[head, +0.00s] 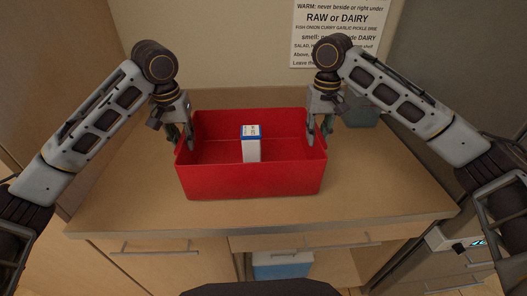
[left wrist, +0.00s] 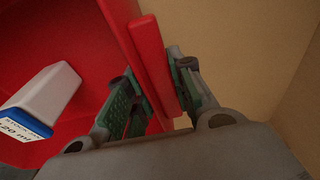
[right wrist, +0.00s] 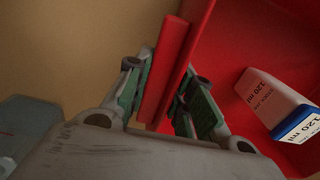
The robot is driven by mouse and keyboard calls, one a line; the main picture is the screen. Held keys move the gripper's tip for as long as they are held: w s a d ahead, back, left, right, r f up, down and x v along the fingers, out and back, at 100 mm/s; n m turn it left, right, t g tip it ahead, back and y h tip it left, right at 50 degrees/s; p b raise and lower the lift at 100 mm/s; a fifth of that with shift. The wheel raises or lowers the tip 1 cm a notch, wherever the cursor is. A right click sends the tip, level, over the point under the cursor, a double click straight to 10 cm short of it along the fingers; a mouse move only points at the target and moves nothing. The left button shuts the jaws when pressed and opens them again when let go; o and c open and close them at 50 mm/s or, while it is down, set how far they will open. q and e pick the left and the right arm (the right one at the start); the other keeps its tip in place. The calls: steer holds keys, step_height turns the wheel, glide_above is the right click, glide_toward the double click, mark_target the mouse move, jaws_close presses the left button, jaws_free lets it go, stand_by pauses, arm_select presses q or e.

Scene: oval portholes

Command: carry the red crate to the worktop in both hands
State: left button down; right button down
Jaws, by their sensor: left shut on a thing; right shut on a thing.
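The red crate (head: 252,181) is at the worktop (head: 380,205) in the middle of the head view, roughly level. I cannot tell whether its base touches the surface. A white carton with a blue top (head: 251,150) stands inside it; it also shows in the left wrist view (left wrist: 45,100) and the right wrist view (right wrist: 270,103). My left gripper (head: 188,139) is shut on the crate's left wall, one finger inside and one outside. My right gripper (head: 314,136) is shut on the right wall in the same way. The crate's wall shows between both finger pairs in the wrist views.
A grey-green container (head: 363,113) stands at the back right, partly behind my right arm. A printed notice (head: 338,30) hangs on the back wall. Bare worktop lies in front of and beside the crate. Below, a blue-and-white box (head: 282,265) sits in an open shelf.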

arm_select(q)
steer(key=shift+a+f+b, duration=0.25)
steer(key=shift+f+b, duration=0.35)
arm_select(e)
steer(key=shift+d+f, duration=0.25)
steer(key=shift+f, duration=0.35)
arm_select(q)
steer(key=c, duration=1.6)
jaws_free()
steer(key=shift+c, duration=0.2)
arm_select(e)
steer(key=c, duration=1.6)
jaws_free()
steer(key=shift+c, duration=0.2)
arm_select(q)
steer(key=o, duration=0.4)
steer(key=shift+d, duration=0.1)
arm_select(e)
steer(key=o, duration=0.4)
steer(key=shift+a, duration=0.1)
arm_select(q)
steer(key=shift+d+r, duration=0.1)
steer(key=shift+r, duration=0.1)
arm_select(e)
steer(key=shift+a, duration=0.1)
arm_select(q)
step_height(320, 180, up, 11)
steer(key=s, duration=0.1)
steer(key=shift+s+r, duration=0.2)
steer(key=shift+s, duration=0.2)
